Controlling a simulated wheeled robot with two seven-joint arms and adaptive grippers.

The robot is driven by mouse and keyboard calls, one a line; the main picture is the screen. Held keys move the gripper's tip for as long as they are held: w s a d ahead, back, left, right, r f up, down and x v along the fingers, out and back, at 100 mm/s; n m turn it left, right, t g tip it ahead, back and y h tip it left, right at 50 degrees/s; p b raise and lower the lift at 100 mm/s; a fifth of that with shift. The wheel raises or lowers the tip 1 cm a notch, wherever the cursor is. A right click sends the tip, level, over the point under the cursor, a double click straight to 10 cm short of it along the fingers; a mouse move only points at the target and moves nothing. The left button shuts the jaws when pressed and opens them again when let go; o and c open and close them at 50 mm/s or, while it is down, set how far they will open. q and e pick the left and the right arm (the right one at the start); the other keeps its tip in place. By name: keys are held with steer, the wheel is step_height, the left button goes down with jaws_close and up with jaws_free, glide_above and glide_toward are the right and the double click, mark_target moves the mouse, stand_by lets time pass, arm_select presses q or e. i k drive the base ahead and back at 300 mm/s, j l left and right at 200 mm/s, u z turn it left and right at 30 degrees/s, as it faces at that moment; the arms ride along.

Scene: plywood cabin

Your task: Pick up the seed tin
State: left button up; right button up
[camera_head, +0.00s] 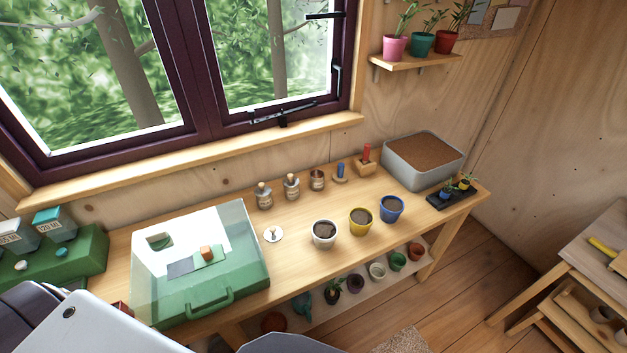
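Three small metal tins stand in a row towards the back of the wooden bench; I cannot tell which is the seed tin. The left tin (264,197) and the middle tin (291,188) have stoppers with knobs on top. The right tin (317,180) looks open at the top. A round white disc with a small knob (273,234), perhaps a lid, lies flat in front of them. Neither of my grippers shows; only pale and dark parts of my own body show at the lower left and bottom edge.
A clear-lidded green case (200,292) fills the bench's left part. White (324,242), yellow (361,228) and blue (391,216) soil pots stand right of the disc. A grey soil tub (424,178) is at the back right. Bare wood (290,262) lies in front of the disc.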

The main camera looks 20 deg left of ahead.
mark_target(316, 176)
steer(key=i+l+u, duration=0.6)
steer(key=l+u, duration=0.15)
steer(key=i+l+u, duration=0.2)
steer(key=l+u, duration=0.2)
steer(key=i+l+u, duration=0.1)
steer(key=l+u, duration=0.25)
steer(key=l, duration=0.3)
steer(key=l+u, duration=0.4)
steer(key=l, duration=0.15)
steer(key=l+u, duration=0.4)
steer(key=l, duration=0.2)
steer(key=k+j+z, duration=0.3)
steer(key=u, duration=0.15)
